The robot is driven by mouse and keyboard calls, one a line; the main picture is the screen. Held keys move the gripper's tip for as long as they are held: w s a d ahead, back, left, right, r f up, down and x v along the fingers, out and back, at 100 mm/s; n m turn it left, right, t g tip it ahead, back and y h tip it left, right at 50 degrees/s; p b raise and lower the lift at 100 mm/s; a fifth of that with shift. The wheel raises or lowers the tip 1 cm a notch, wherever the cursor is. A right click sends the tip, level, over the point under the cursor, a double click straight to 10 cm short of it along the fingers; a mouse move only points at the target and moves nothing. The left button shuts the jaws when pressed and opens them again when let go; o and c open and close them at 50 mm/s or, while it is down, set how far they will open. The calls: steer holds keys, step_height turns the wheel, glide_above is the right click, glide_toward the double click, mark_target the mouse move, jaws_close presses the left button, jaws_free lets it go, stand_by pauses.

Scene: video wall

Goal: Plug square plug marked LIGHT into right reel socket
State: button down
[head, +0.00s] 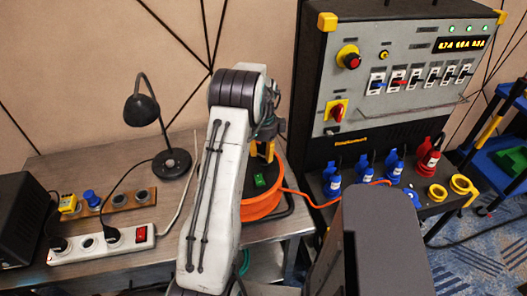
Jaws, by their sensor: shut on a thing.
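The orange cable reel (262,207) stands on the grey bench, partly behind my arm. A green switch shows on its face; the reel's sockets are hidden or too small to tell apart. My gripper (268,130) is above the reel, mostly behind my arm's wrist. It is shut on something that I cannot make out. A square yellow plug (68,204) and a blue plug (92,199) sit in a wooden strip (119,201) at the left; two of its holes look empty. No LIGHT marking is readable on any plug.
A black lamp (141,108) and a white power strip (138,239) with black plugs stand on the bench (215,265). A dark box (20,220) is at far left. A control cabinet (395,95) with blue and red plugs stands right. An orange cable crosses from the reel towards it.

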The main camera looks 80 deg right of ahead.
steer(key=shift+c, duration=1.7)
jaws_free()
steer(key=shift+r, duration=0.1)
steer(key=shift+r+p, duration=2)
steer(key=shift+r, duration=0.9)
